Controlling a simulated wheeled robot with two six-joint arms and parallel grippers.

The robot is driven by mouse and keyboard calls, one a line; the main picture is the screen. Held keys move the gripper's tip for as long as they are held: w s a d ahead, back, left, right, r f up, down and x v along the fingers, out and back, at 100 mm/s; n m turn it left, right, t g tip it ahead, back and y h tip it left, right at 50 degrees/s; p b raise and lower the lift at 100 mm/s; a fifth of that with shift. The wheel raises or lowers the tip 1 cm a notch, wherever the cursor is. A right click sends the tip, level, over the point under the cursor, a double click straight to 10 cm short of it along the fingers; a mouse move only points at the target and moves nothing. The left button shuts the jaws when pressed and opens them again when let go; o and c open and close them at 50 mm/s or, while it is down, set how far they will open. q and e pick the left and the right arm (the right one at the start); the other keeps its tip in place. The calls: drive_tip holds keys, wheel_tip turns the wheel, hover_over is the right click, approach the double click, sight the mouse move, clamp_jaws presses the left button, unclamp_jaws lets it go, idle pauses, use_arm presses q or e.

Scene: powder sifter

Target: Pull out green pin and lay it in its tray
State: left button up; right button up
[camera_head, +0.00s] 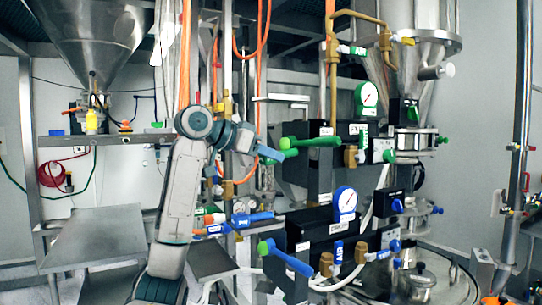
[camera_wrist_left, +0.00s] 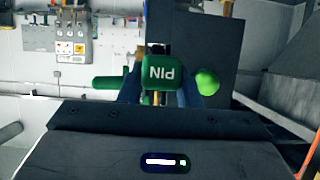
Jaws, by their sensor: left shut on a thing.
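My left gripper (camera_head: 284,154) reaches in from the left, beside the green lever handle (camera_head: 318,142) in the middle of the head view. In the left wrist view, its dark fingers (camera_wrist_left: 160,92) are shut on the green pin (camera_wrist_left: 162,71), a green block with "PIN" lettering that reads upside down. A green bar (camera_wrist_left: 108,83) and a round green knob (camera_wrist_left: 207,82) show on either side of the fingers, behind them. The pin's lower part is hidden, so I cannot tell whether it is still seated. The pin's tray cannot be made out. My right gripper is not in view.
A blue lever handle (camera_head: 284,257) sticks out below the green one. Gauges, brass pipes and black boxes stand close on the right. A grey metal table (camera_head: 95,235) at left has a bare top. An orange hose (camera_head: 262,50) hangs above my left arm.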

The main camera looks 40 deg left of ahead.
use_arm(q)
drive_tip(key=shift+s+a, duration=0.1)
drive_tip(key=shift+s, duration=0.1)
idle(0.3)
drive_tip(key=shift+s, duration=0.1)
drive_tip(key=shift+s+a, duration=0.15)
drive_tip(key=shift+s, duration=0.05)
drive_tip(key=shift+s+a+b, duration=0.35)
drive_tip(key=shift+s+b, duration=0.1)
drive_tip(key=shift+s, duration=0.4)
drive_tip(key=shift+s+a+b, duration=0.35)
drive_tip(key=shift+s+b, duration=0.05)
drive_tip(key=shift+s, duration=0.4)
drive_tip(key=shift+s+a, duration=0.3)
drive_tip(key=shift+s, duration=0.55)
